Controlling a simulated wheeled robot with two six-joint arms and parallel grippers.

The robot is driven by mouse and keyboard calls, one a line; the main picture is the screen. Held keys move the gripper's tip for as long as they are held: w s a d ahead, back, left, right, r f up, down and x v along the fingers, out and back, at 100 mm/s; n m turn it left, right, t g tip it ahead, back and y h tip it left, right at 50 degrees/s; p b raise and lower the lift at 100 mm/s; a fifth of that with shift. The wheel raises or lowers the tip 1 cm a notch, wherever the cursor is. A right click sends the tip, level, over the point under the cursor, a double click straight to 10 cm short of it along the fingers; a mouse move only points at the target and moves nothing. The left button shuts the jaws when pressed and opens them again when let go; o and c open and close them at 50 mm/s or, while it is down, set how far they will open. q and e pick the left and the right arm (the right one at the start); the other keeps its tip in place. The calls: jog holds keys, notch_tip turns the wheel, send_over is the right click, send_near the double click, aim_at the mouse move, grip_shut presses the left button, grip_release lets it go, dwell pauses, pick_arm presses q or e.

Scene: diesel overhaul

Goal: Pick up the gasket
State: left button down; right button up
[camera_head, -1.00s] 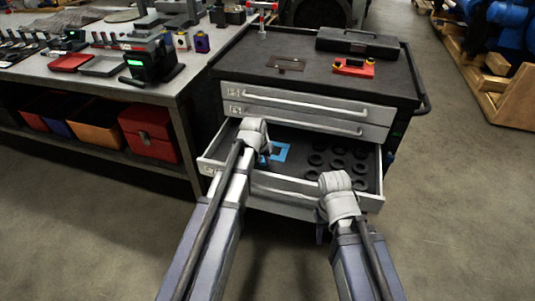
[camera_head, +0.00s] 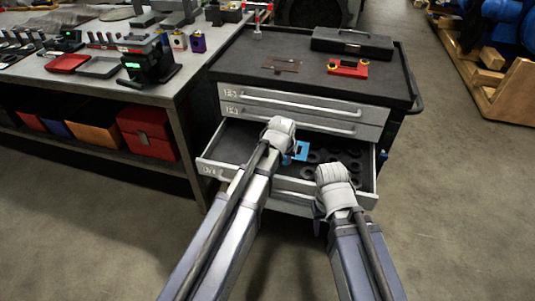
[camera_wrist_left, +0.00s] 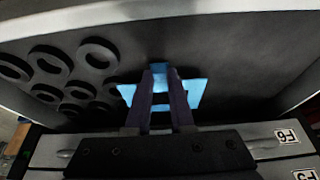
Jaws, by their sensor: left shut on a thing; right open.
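The gasket is a flat light-blue piece (camera_head: 300,154) over the open drawer, partly hidden behind my left wrist. In the left wrist view the gasket (camera_wrist_left: 192,93) lies across and between the two fingers. My left gripper (camera_wrist_left: 168,72) is shut on it. Its fingers are mostly hidden in the head view. I cannot tell how far the gasket is above the drawer floor. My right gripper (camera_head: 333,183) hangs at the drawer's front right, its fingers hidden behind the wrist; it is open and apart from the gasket.
The open drawer (camera_head: 235,143) holds several black rings (camera_wrist_left: 97,52) beside the gasket. Closed drawers (camera_head: 290,107) sit above it. The cart top carries a dark case (camera_head: 356,42) and a red part (camera_head: 348,68). A workbench (camera_head: 172,88) stands close on the left.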

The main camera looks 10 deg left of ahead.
pick_arm(q)
jog(key=d, duration=0.5)
jog(key=s+d, duration=0.1)
jog(key=d, duration=0.2)
jog(key=shift+d, duration=0.35)
jog(key=shift+a, duration=0.15)
